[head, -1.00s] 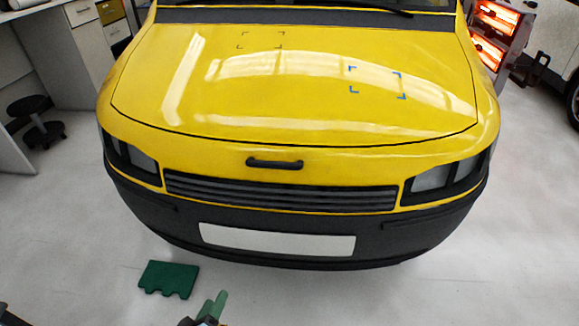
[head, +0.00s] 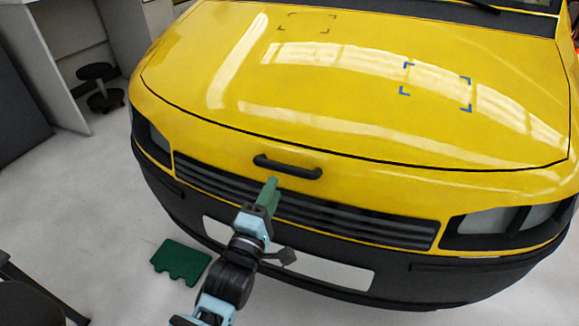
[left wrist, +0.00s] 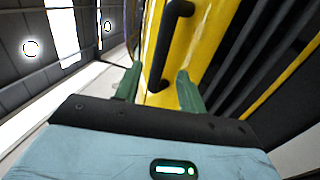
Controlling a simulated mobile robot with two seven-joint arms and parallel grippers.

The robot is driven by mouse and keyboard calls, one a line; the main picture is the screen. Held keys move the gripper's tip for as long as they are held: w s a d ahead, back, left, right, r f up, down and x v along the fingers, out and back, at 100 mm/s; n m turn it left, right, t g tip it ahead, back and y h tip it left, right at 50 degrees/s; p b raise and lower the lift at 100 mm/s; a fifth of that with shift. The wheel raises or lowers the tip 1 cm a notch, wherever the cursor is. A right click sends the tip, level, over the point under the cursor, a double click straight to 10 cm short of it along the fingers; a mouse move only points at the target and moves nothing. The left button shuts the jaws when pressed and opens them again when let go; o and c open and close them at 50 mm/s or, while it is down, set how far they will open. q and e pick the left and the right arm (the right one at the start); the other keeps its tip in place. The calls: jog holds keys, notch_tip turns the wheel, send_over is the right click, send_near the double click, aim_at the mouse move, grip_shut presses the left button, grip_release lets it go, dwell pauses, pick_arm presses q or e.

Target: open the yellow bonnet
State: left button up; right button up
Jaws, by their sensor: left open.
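The yellow bonnet (head: 350,90) is shut, with a dark seam along its front edge. A black bar handle (head: 288,167) sits below that seam, above the grille. My left gripper (head: 272,182) is just below the handle in the head view, its green fingers pointing up toward it. In the left wrist view the handle (left wrist: 170,45) runs lengthwise ahead, and the open left gripper (left wrist: 157,80) has a green finger to each side of the handle's near end. I cannot tell that either finger touches it. My right gripper is not in view.
The black grille (head: 320,215) and dark bumper (head: 440,275) lie under the handle. A green notched piece (head: 180,262) lies on the pale floor at lower left. A black stool (head: 100,85) and a desk stand at far left.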

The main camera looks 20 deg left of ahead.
aim_at(284, 168)
pick_arm(q)
jog(key=shift+w+d+r, duration=0.1)
jog(key=shift+w+r, duration=0.15)
jog(key=shift+w, duration=1)
jog(key=shift+w+r, duration=0.2)
jog(key=shift+w, duration=1.1)
jog(key=shift+w+d+r, duration=0.1)
jog(key=shift+w+r, duration=0.15)
jog(key=shift+w, duration=1)
grip_shut()
